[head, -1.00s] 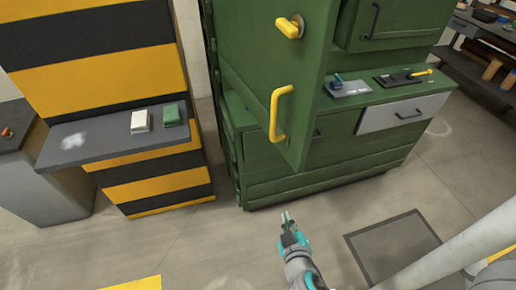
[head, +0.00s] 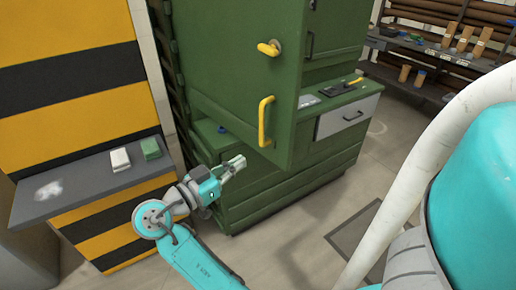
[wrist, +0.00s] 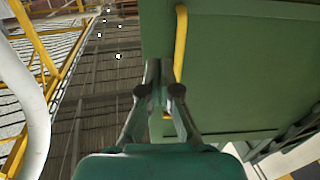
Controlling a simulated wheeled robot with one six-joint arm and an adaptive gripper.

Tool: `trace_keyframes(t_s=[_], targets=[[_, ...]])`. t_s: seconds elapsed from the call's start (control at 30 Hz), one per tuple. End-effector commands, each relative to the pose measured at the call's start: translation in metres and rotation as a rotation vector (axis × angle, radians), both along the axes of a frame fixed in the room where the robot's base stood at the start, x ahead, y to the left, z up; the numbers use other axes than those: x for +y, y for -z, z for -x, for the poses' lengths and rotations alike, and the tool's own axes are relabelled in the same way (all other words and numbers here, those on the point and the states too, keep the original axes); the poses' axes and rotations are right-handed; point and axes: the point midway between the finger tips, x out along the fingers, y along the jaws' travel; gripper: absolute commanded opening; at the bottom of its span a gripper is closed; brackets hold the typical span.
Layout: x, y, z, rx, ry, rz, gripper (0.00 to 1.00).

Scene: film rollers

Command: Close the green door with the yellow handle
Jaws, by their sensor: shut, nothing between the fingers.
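The green door (head: 222,60) stands open, swung out from the green cabinet (head: 290,180). It carries a long yellow handle (head: 264,122) near its free edge and a yellow knob lever (head: 269,48) above that. My gripper (head: 238,163) is shut and empty, in front of the cabinet, just below and left of the door's lower part in the head view. In the wrist view the shut fingertips (wrist: 154,66) show in front of the door's green face (wrist: 240,65), just left of the yellow handle (wrist: 181,45). Whether they touch the door I cannot tell.
A grey shelf (head: 85,185) with a white block (head: 120,159) and a green block (head: 151,148) juts from a yellow-black striped panel at left. A grey drawer (head: 345,117) is right of the door. A dark floor plate (head: 352,236) lies on open floor.

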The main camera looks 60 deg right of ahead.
Motion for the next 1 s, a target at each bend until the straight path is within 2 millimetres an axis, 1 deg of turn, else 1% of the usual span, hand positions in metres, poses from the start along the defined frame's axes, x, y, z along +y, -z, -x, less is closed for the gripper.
trace_keyframes(t_s=[0.03,0.13,0.27,0.37,0.8,1.0], targets=[[0.001,-0.005,0.001,-0.021,0.024,0.003,0.0],[0.001,-0.009,0.004,-0.041,0.05,0.007,0.0],[-0.007,-0.009,0.008,-0.044,0.056,0.007,0.0],[-0.02,-0.009,0.014,-0.043,0.057,0.007,0.0],[-0.094,-0.009,0.044,-0.041,0.054,0.007,0.0],[-0.118,-0.009,0.052,-0.042,0.052,0.006,0.0]])
